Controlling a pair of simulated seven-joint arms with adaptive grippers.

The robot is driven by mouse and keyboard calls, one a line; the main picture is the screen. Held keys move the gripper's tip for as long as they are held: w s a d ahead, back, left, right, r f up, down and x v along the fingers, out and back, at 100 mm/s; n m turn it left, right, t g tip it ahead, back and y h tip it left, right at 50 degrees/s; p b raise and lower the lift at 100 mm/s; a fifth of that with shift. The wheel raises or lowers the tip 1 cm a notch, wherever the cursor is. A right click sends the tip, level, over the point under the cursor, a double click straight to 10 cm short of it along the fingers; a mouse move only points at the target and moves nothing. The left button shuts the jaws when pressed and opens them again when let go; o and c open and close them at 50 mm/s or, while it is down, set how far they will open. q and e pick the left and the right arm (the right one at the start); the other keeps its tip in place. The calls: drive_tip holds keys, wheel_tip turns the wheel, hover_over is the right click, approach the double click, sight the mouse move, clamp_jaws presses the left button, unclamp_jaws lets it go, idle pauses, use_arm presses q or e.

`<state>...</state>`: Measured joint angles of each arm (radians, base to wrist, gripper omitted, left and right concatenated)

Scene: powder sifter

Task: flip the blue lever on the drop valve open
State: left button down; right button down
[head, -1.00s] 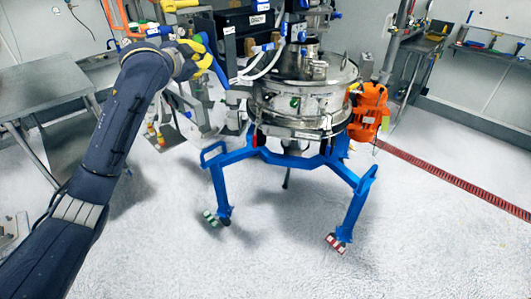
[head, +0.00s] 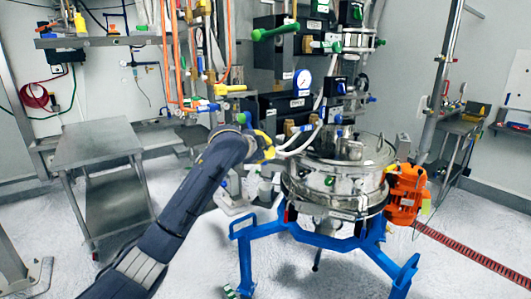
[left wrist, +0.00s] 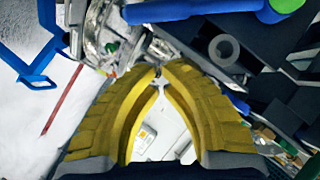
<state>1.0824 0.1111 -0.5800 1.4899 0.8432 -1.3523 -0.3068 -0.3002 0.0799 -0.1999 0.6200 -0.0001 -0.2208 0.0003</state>
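My left gripper (head: 268,147), with yellow fingers, is left of the steel sifter. In the left wrist view its fingertips (left wrist: 163,72) come together, with nothing seen held between them. The drop valve's body is not clearly visible. My right gripper is out of view.
The round steel sifter (head: 335,180) stands on a blue frame (head: 262,231), with an orange motor (head: 405,190) at its right. Pipes, a gauge (head: 302,79) and black boxes stand behind. A steel table (head: 97,145) is at left.

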use_arm(q)
drive_tip(key=w+f, duration=0.1)
drive_tip(key=w, duration=0.1)
drive_tip(key=w+f, duration=0.2)
drive_tip(key=shift+w+a+f, duration=0.1)
drive_tip(key=shift+w+a, duration=0.05)
drive_tip(key=shift+w, duration=0.05)
idle(0.4)
